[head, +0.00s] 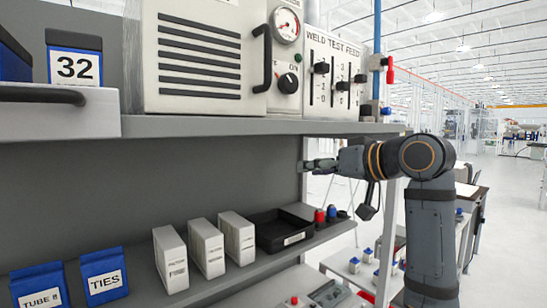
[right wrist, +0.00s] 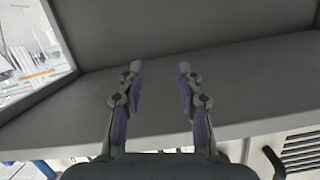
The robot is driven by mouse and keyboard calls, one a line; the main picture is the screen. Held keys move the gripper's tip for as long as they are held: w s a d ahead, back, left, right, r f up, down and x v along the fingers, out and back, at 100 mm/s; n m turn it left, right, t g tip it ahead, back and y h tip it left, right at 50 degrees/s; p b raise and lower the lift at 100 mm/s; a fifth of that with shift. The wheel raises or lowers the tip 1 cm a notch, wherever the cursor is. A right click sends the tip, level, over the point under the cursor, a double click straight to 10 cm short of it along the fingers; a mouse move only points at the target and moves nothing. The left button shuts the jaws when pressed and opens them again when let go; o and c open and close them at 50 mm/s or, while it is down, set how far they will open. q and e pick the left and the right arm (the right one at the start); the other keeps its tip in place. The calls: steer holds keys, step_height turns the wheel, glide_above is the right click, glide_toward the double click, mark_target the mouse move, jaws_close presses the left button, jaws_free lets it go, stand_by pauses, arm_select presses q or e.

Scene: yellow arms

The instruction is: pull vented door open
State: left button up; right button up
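The vented door (head: 200,57) is a cream panel with dark horizontal slots, on a machine on the upper shelf in the head view. It looks closed. Its black bar handle (head: 262,58) is upright at the right edge. In the right wrist view the slotted door (right wrist: 300,150) and its handle (right wrist: 273,161) show partly at the lower right corner. My right gripper (head: 310,166) is below the upper shelf, lower and to the right of the handle, apart from it. In the wrist view its fingers (right wrist: 158,72) are spread with nothing between them. My left gripper is not in view.
The upper shelf edge (head: 230,127) lies between my right gripper and the door. A control panel (head: 333,75) with sliders stands right of the door. Several white boxes (head: 206,248), a black tray (head: 283,232) and blue bins (head: 104,275) stand on the lower shelf.

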steer(key=s+a+r+n+y, duration=0.25)
steer(key=s+r, duration=0.75)
steer(key=r, duration=0.5)
steer(key=n+y, duration=0.1)
steer(key=n, duration=0.1)
glide_toward(270, 48)
steer(key=p+x, duration=0.5)
steer(key=x, duration=0.4)
steer(key=shift+w+a, duration=0.15)
steer(key=shift+a, duration=0.1)
steer(key=shift+w+a, duration=0.25)
steer(key=shift+w, duration=0.05)
steer(key=shift+w+f, duration=0.2)
steer(key=shift+w, duration=0.05)
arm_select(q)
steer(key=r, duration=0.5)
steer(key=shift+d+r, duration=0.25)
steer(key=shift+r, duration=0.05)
arm_select(e)
steer(key=shift+s, duration=0.1)
steer(key=shift+c, duration=0.4)
jaws_close()
